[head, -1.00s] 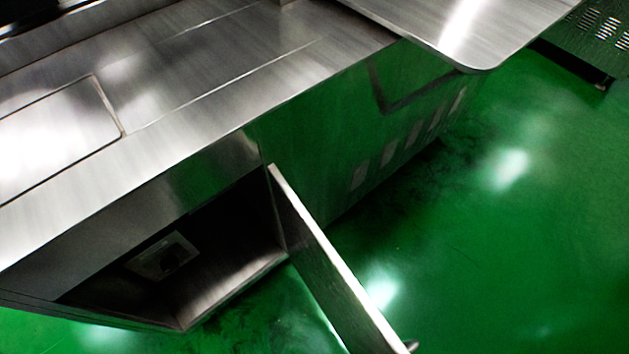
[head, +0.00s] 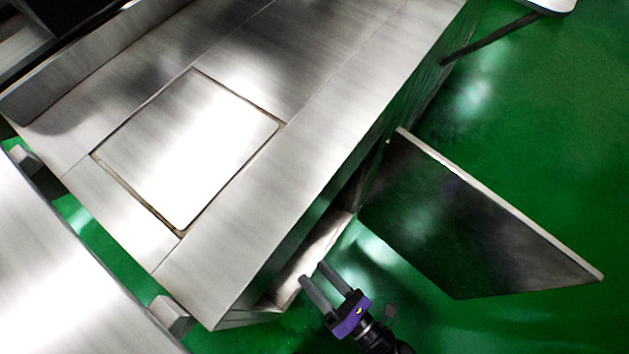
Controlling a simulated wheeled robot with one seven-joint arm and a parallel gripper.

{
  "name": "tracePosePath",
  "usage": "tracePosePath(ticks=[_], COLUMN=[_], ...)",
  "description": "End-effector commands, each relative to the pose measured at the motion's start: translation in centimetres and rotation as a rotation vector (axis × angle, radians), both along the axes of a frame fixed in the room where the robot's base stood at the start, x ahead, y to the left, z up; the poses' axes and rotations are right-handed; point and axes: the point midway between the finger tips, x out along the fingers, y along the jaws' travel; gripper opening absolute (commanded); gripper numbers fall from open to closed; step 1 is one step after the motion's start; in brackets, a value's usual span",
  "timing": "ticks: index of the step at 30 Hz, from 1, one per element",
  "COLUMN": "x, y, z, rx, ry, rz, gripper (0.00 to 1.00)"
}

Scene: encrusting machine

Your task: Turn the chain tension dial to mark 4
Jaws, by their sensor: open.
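My gripper (head: 318,277) is at the lower middle of the head view, with its two grey fingers apart and nothing between them. It points at the open compartment (head: 325,243) in the side of the steel machine. The compartment door (head: 470,220) stands swung open to the right of my gripper. The chain tension dial is not visible; the machine's top edge hides most of the compartment's inside.
The machine's steel top (head: 330,110) with a square panel (head: 188,150) fills the upper left. Another steel surface (head: 60,270) is at the lower left. Green floor (head: 560,130) is free on the right, beyond the door.

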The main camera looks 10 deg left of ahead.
Motion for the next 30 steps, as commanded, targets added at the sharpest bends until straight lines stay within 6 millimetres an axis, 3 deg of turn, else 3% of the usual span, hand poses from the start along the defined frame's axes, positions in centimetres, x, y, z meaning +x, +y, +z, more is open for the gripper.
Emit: tracePosePath(ticks=[3,9,24,30], x=[0.1,-0.4,1.6,2.0], y=[3.3,5.8,11.8,13.0], z=[-1.4,-2.6,-2.8,-2.7], rx=[-0.113,-0.188,-0.195,-0.195], ry=[-0.183,-0.341,-0.355,-0.353], rz=[0.137,0.246,0.253,0.252], gripper=[0.59,0.59,0.59,0.59])
